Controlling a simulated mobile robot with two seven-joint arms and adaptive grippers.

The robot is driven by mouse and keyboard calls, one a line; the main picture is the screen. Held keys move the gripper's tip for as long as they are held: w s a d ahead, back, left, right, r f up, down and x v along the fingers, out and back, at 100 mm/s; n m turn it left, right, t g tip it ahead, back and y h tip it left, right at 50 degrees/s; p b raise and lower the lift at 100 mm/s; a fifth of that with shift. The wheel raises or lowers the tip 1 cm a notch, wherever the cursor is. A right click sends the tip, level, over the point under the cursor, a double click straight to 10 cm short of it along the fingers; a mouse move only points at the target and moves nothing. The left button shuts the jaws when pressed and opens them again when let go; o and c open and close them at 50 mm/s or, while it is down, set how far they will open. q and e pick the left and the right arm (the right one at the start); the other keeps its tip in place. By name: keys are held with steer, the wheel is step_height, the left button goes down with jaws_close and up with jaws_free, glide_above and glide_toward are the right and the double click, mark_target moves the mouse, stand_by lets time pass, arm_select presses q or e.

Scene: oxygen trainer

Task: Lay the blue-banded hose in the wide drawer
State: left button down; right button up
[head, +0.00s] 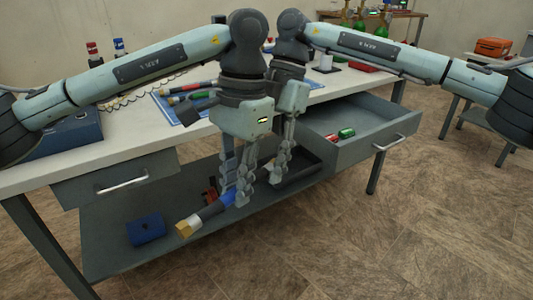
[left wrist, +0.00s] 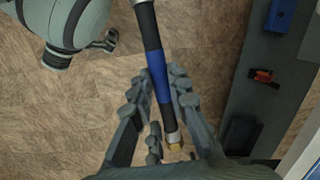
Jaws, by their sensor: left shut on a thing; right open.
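The blue-banded hose (head: 211,210) is black with a blue band and a brass-coloured end. My left gripper (head: 234,196) is shut on it near the blue band, holding it in the air in front of the bench. In the left wrist view the hose (left wrist: 160,82) runs lengthwise between the fingers of my left gripper (left wrist: 164,88). My right gripper (head: 281,177) is open, close beside the left one and to its right. A wide grey drawer (head: 372,147) stands pulled out at the right of the bench. Red and green cylinders (head: 346,132) lie in it.
Another drawer (head: 75,190) with a handle is at the bench's left. The lower shelf (head: 110,255) holds a blue box (head: 146,229), a small red item (left wrist: 263,76) and a black tray (left wrist: 243,134). More hoses lie on a blue mat on the bench top. The floor in front is clear.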

arm_select(q)
steer(key=shift+s+d, duration=0.1)
arm_select(e)
jaws_close()
arm_select(q)
steer(key=c, duration=1.4)
jaws_free()
steer(key=shift+c, duration=0.2)
steer(key=shift+o, duration=0.4)
arm_select(e)
steer(key=shift+r, duration=0.1)
